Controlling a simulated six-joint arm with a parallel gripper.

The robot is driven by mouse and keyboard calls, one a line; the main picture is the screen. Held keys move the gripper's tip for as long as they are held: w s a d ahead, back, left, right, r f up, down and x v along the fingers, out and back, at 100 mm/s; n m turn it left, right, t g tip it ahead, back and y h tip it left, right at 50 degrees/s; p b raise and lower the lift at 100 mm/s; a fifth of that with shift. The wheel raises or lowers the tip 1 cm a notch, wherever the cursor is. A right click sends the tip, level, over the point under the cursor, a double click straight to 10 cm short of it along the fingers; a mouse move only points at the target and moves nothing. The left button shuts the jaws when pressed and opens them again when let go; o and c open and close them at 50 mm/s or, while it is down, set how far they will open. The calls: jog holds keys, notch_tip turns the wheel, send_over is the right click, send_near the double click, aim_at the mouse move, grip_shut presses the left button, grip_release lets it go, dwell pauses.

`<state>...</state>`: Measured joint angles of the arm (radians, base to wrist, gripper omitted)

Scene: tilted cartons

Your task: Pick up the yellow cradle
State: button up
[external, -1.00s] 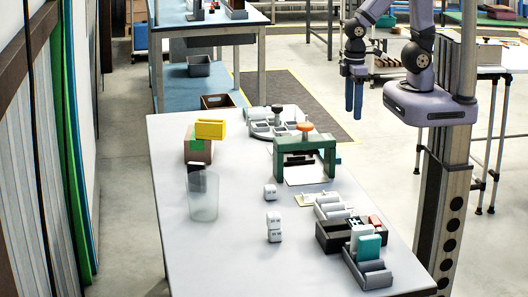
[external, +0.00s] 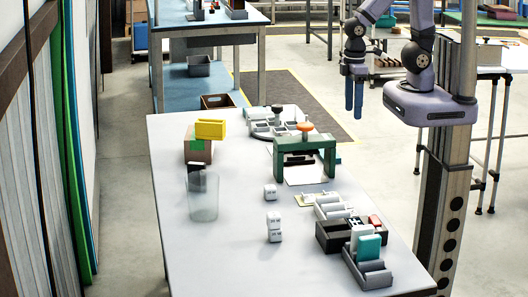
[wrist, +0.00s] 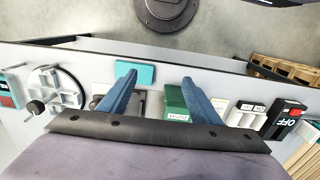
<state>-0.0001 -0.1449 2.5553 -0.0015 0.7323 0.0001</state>
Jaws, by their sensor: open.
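The yellow cradle (external: 211,129) rests on top of a brown cardboard box (external: 197,150) at the far left of the white table in the external view. A green patch shows on the box just below it. My gripper (external: 354,95) hangs high, beyond the table's far right edge, well apart from the cradle. In the wrist view my gripper (wrist: 160,88) has its two blue fingers spread, with nothing held between them. I cannot make out the yellow cradle in the wrist view.
A clear container (external: 203,197) stands just in front of the box. A green arch-shaped frame (external: 305,146) and a grey tray with round parts (external: 262,125) stand to the right. A dark bin (external: 330,238) is at the front right. The table's left front is clear.

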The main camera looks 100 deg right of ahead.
notch_tip(320, 180, up, 4)
jog(key=r, duration=0.1)
jog(key=m+t+h+b, duration=0.5)
jog(key=t+h+b, duration=0.2)
jog(key=t+b, duration=1)
send_over(199, 124)
jog(key=s+d, duration=0.2)
jog(key=s, duration=0.1)
jog(key=f, duration=0.2)
jog(key=shift+n, duration=0.3)
jog(key=shift+a+f+p, duration=0.2)
jog(key=shift+f+p, duration=0.1)
jog(key=shift+f, duration=2.2)
jog(key=shift+a+f+p, duration=0.2)
jog(key=shift+f+p, duration=0.1)
jog(key=shift+f, duration=2.2)
jog(key=shift+w+d+f, duration=0.1)
jog(key=shift+w+f, duration=0.15)
jog(key=shift+x, duration=1.3)
